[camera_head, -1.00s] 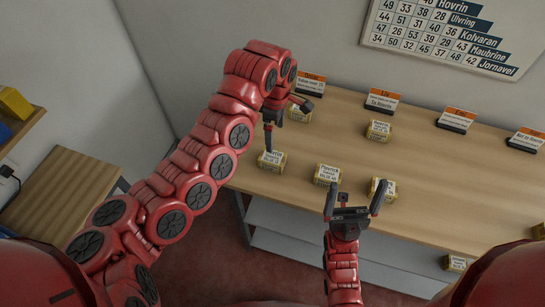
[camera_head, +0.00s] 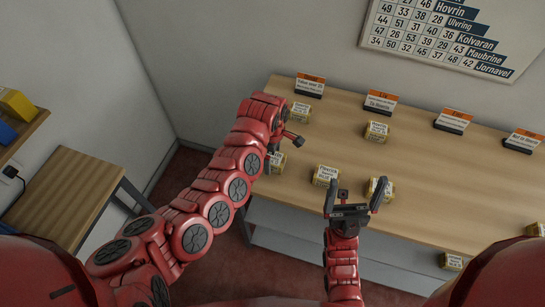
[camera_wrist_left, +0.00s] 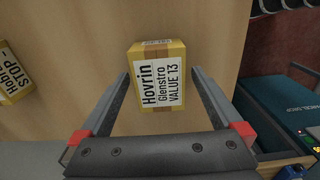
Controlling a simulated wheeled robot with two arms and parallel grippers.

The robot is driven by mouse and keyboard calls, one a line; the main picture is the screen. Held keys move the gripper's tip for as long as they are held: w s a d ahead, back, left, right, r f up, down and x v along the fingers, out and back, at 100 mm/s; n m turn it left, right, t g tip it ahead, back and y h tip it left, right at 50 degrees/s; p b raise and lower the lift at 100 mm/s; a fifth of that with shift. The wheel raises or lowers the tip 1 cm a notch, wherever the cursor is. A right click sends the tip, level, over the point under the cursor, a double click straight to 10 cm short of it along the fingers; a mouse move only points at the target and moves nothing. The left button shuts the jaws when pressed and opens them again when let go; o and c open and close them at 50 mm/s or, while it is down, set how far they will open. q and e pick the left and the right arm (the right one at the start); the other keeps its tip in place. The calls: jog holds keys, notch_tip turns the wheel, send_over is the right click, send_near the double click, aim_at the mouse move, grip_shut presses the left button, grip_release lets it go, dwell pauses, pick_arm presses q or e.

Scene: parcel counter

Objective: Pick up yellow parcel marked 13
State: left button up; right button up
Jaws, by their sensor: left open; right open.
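The yellow parcel marked 13 (camera_wrist_left: 165,85) shows in the left wrist view with a white label reading Hovrin, Glenstro, VALUE 13. It stands on the wooden counter (camera_wrist_left: 215,25). My left gripper (camera_wrist_left: 160,78) is open, with one finger on each side of the parcel in the picture; I see no clear contact. In the head view a yellow parcel (camera_head: 278,160) by the left gripper (camera_head: 270,160) is partly hidden by it and seems to be the same one. My right gripper (camera_head: 354,196) is open and empty near the counter's front edge.
Orange-topped signs (camera_head: 310,86) line the back. A dark blue box (camera_wrist_left: 280,112) stands beyond the counter's edge.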

pick_arm(q)
jog(key=shift+f, duration=0.25)
jog(key=c, duration=1.5)
jog(key=shift+r, duration=0.15)
